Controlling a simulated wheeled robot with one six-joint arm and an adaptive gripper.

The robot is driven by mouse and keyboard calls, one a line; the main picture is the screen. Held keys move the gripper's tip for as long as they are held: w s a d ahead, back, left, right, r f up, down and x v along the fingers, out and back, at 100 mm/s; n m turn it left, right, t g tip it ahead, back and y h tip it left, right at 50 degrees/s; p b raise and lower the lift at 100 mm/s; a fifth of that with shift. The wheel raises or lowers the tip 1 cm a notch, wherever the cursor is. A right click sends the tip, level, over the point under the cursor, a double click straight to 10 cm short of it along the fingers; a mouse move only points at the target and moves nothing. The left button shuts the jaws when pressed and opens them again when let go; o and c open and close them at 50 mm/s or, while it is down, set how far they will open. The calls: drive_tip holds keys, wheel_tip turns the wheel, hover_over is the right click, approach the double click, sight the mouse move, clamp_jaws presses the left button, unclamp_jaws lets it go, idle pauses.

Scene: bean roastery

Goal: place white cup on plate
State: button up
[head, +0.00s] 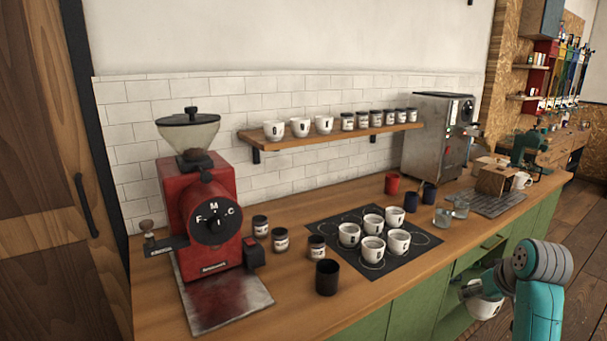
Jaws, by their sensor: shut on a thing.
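My gripper (478,288) is at the lower right, in front of the green cabinets and out beyond the counter's front edge. It is shut on a white cup (486,308), which is partly hidden by the gripper and my arm. Several other white cups (349,235) stand upright in a cluster on a black mat (342,263) with pale ring markings, on the counter, left of and apart from my gripper. I cannot make out a plate for certain in this view.
The wooden counter (292,318) carries a red grinder (205,225) at left, a black cup (327,277), small jars (280,239), and a steel espresso machine (435,135) at the back. A wall shelf (335,137) holds cups and jars. The mat's right side has room.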

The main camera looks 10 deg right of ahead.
drive_tip(key=a+f, duration=0.6)
drive_tip(key=a, duration=0.5)
drive_tip(key=w+a+f, duration=0.1)
drive_tip(key=a+f, duration=0.6)
drive_tip(key=a, duration=0.5)
drive_tip(key=a+f, duration=0.6)
drive_tip(key=a, duration=0.6)
drive_tip(key=shift+w+f, duration=0.25)
drive_tip(key=shift+f, duration=0.05)
